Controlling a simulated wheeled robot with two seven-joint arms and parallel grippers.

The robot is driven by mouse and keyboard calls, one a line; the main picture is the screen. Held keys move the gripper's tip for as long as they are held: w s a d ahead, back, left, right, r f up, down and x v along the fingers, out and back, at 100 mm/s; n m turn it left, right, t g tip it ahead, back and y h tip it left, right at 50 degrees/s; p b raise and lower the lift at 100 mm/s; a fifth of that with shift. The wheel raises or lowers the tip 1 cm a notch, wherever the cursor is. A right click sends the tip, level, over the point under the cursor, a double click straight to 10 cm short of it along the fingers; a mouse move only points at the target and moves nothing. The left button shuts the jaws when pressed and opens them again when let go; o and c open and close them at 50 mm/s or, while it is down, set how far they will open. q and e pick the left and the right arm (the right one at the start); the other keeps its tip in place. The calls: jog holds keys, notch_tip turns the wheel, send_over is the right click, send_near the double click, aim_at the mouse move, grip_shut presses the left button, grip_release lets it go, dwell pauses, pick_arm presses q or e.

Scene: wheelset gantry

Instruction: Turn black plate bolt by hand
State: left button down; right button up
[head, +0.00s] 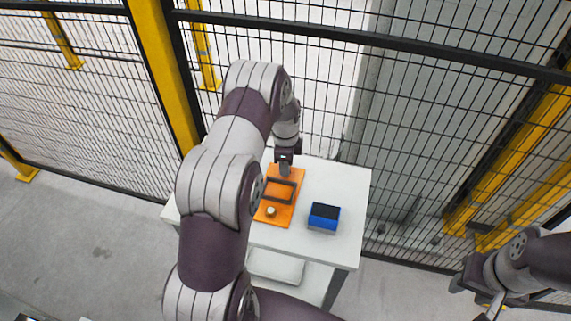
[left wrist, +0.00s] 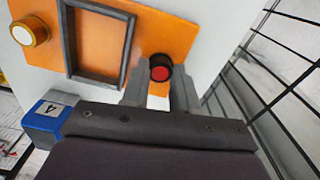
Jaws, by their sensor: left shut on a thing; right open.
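An orange board (head: 269,218) lies on the white table, with a dark rectangular frame (head: 278,191) on it. A round bolt with a red top and black rim (left wrist: 160,69) stands at one end of the board, beyond the frame in the left wrist view. My left gripper (head: 285,170) points down over this end, its fingers (left wrist: 160,84) shut on the bolt, one on each side. In the head view the gripper hides the bolt. A brass knob with a pale top (head: 271,211) sits at the board's other end. My right gripper (head: 491,302) is open at the lower right, away from the table.
A blue box with a black top (head: 324,217) stands on the white table (head: 345,182), right of the board; it carries a "4" label in the left wrist view (left wrist: 45,115). A mesh fence (head: 330,90) with yellow posts rises close behind the table.

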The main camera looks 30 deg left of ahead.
pick_arm(q)
jog(key=m, duration=0.5)
jog(key=shift+w+a+r+m, duration=0.1)
jog(key=shift+w+r+m, duration=0.15)
jog(key=shift+m, duration=0.05)
jog(key=shift+m+b, duration=0.4)
jog(key=shift+m, duration=1.9)
jog(key=c, duration=0.9)
grip_release()
jog(key=shift+o, duration=0.2)
jog(key=shift+s, duration=0.15)
jog(key=shift+f, duration=0.1)
